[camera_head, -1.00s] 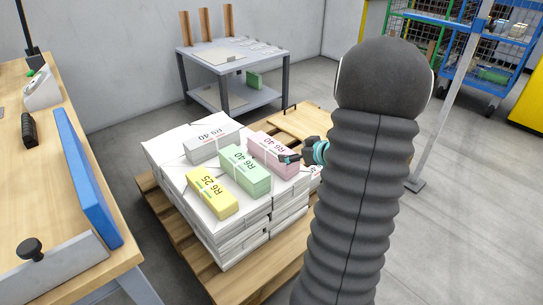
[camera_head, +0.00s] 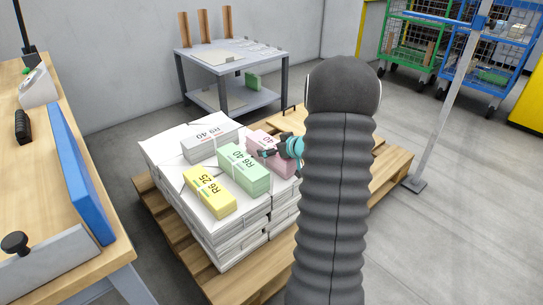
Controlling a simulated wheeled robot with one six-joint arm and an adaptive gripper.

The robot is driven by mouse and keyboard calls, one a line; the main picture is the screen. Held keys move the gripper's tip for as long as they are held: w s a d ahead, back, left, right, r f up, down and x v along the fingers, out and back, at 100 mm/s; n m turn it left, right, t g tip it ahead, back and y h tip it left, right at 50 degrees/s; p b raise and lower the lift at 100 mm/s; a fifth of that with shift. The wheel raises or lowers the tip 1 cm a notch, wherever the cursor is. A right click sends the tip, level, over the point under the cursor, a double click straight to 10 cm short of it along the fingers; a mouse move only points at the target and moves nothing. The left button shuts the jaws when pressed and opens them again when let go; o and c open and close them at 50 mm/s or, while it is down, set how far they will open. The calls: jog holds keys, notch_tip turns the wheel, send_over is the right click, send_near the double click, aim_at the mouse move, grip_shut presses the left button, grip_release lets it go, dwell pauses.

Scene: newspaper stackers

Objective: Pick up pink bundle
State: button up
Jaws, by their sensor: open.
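The pink bundle (camera_head: 259,138) lies on top of the white paper stack (camera_head: 165,148), at the stack's right rear. My gripper (camera_head: 268,153) is over the pink bundle, with a dark fingertip across its top and the teal part to the right. It is open. My arm and gripper hide part of the bundle's right side. I cannot tell whether the fingers touch it.
A green bundle (camera_head: 244,169) lies close on the left of the pink one. A grey-white bundle (camera_head: 210,144) and a yellow bundle (camera_head: 209,192) are also on the stack. The stack stands on a wooden pallet (camera_head: 189,252). A grey table (camera_head: 283,85) stands behind.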

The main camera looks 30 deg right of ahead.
aim_at(273, 144)
jog(key=shift+w, duration=0.1)
jog(key=c, duration=1.9)
jog(key=shift+r, duration=0.55)
jog(key=r, duration=0.1)
jog(key=r+p, duration=0.2)
jog(key=shift+d+r, duration=0.25)
jog(key=shift+r, duration=0.1)
jog(key=w+d+r+p, duration=0.1)
jog(key=d+r+p, duration=0.3)
jog(key=d, duration=0.7)
notch_tip(273, 144, up, 2)
jog(key=shift+r, duration=0.15)
